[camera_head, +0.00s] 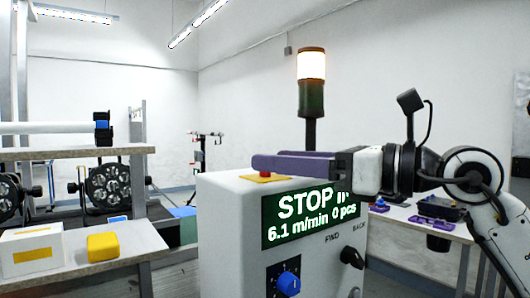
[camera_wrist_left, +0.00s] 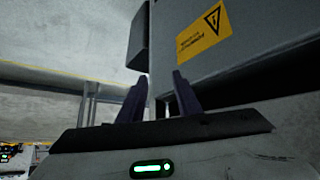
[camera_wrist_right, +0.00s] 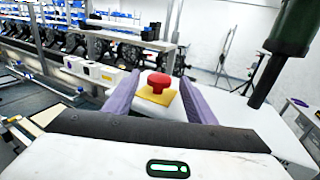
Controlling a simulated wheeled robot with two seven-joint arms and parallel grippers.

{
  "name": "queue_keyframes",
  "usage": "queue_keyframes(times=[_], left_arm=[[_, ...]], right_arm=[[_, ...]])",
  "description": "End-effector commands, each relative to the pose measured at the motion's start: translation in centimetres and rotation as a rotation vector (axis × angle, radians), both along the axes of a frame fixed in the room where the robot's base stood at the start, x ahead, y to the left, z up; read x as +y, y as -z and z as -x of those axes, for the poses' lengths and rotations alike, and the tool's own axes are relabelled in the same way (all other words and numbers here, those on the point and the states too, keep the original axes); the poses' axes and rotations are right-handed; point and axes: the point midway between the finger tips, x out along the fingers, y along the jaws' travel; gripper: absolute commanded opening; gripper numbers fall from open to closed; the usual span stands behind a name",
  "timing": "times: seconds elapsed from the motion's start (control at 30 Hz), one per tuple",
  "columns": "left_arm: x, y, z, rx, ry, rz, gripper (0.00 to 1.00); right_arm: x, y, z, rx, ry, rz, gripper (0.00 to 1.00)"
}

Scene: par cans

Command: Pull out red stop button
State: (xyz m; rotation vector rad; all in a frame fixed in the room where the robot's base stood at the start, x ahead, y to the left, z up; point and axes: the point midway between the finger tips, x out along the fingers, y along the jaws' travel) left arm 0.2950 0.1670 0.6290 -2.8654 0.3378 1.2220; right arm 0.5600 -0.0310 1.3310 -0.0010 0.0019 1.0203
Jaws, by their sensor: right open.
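The red stop button (camera_head: 265,174) sits on a yellow plate (camera_head: 277,178) on top of the white machine cabinet (camera_head: 225,215). The right wrist view shows the round red head (camera_wrist_right: 158,82) on its yellow plate (camera_wrist_right: 172,98). My right gripper (camera_head: 254,162) reaches in level from the right over the cabinet top, purple fingers pointing left. It is open and empty; the button shows in the gap between its fingers (camera_wrist_right: 160,76). I see no contact with the button. My left gripper (camera_wrist_left: 160,78) shows only in its wrist view, fingers apart and empty, before a grey panel.
A green screen (camera_head: 310,215) reads STOP. Below are a blue knob (camera_head: 288,284) and a black knob (camera_head: 352,257). A signal tower (camera_head: 311,85) with a lit top rises behind my right gripper. A bench with a yellow block (camera_head: 103,247) stands left.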

Motion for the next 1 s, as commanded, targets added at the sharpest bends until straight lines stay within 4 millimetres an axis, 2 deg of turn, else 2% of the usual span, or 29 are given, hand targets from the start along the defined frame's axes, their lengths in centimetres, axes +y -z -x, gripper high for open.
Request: queue_keyframes(times=[0.1,0.2,0.57,0.63,0.9,1.0], left_arm=[[0.2,-0.6,0.0,-0.001,-0.004,-0.001,0.31],[0.2,-0.7,0.0,-0.002,-0.004,0.000,0.31],[0.3,-0.8,0.0,-0.003,-0.004,-0.002,0.31],[0.3,-0.8,0.0,-0.003,-0.003,-0.002,0.31],[0.2,-0.8,0.0,-0.002,-0.002,-0.002,0.31],[0.2,-0.8,0.0,-0.001,-0.001,-0.003,0.31]], right_arm=[[1.7,-0.2,-0.9,0.001,-0.003,-0.002,0.51],[2.5,-0.2,-1.5,0.000,-0.002,-0.001,0.51],[3.1,0.0,-1.9,-0.002,-0.001,-0.001,0.51],[3.1,0.0,-1.9,-0.002,-0.001,-0.001,0.44],[3.1,0.0,-1.8,-0.001,-0.001,-0.002,0.00],[3.1,-0.1,-1.8,-0.002,-0.001,-0.001,0.00]])
